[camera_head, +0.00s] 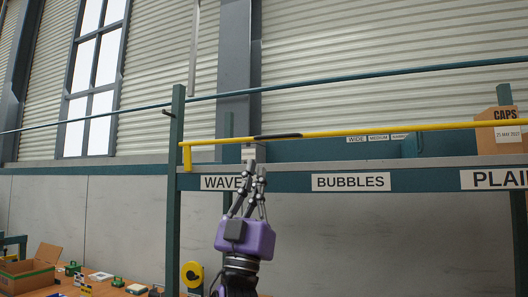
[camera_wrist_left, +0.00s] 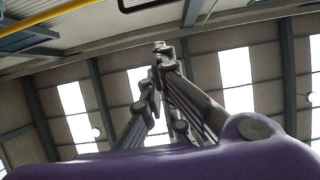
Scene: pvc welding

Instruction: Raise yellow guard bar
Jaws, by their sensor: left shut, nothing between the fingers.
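The yellow guard bar (camera_head: 360,131) runs nearly level across the front of the shelf in the head view, rising slightly to the right. Its left end bends down into a short yellow leg, and a black grip section lies on it. The bar also shows at the upper left of the wrist view (camera_wrist_left: 52,17). My left gripper (camera_head: 254,170), with a purple body, points up just below the bar, near the black section. Its fingers are shut and empty. They also show in the wrist view (camera_wrist_left: 160,50). I see a gap below the bar; depth is unclear. My right gripper is out of view.
The green shelf frame (camera_head: 174,215) carries labels such as BUBBLES (camera_head: 350,182). A cardboard CAPS box (camera_head: 499,131) stands at the right behind the bar. An open box (camera_head: 30,272) and small items lie on the table at the lower left.

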